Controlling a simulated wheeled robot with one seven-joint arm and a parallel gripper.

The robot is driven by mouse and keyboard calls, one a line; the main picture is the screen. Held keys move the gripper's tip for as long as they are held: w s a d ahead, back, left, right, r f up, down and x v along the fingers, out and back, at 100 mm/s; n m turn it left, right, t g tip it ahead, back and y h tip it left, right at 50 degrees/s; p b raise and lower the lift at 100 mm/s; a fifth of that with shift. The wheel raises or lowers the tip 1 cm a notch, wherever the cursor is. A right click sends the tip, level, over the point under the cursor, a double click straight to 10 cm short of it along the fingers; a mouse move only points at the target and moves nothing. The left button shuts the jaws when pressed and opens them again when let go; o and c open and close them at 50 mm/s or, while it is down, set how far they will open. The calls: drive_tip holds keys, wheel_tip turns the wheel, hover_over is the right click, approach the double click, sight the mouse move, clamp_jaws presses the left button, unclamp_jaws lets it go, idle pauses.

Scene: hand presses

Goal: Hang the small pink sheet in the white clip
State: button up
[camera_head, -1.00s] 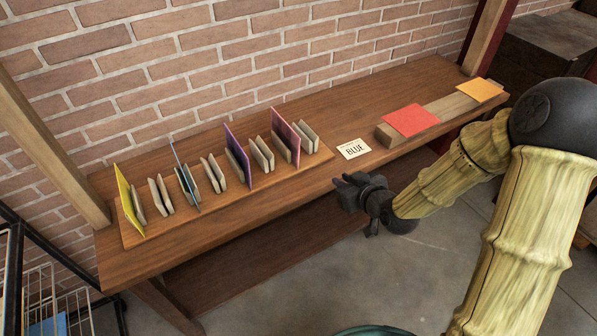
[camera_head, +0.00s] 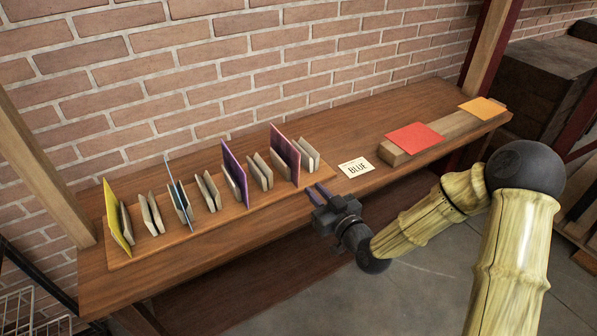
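No sheet is plainly pink. A red sheet (camera_head: 414,138) and an orange sheet (camera_head: 482,108) lie flat on a raised wooden block at the right of the bench. A magenta-purple sheet (camera_head: 285,154) stands upright toward the right end of a wooden board. Pairs of pale grey-beige plates, seemingly the clips, stand in a row on this board; none is clearly white. The rightmost pair (camera_head: 308,155) holds no visible sheet. My gripper (camera_head: 319,194) is at the bench's front edge, below and right of that pair. Its two fingers are apart with nothing seen between them.
The board (camera_head: 190,236) also carries a purple sheet (camera_head: 234,174), a blue sheet (camera_head: 177,187) and a yellow sheet (camera_head: 118,218), all upright. A card reading "BLUE" (camera_head: 357,168) lies between board and block (camera_head: 447,131). A brick wall stands behind the bench (camera_head: 345,128).

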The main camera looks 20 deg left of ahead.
drive_tip(key=shift+x, duration=4.35)
drive_tip(key=shift+w+d, duration=0.1)
clamp_jaws()
wheel_tip(320, 180, up, 7)
drive_tip(key=p, duration=0.4)
drive_tip(key=shift+r, duration=0.25)
drive_tip(key=shift+d, duration=0.1)
drive_tip(key=v, duration=0.6)
drive_tip(key=shift+s+d+b, duration=0.25)
drive_tip(key=shift+s+b, duration=0.1)
drive_tip(key=shift+b, duration=0.05)
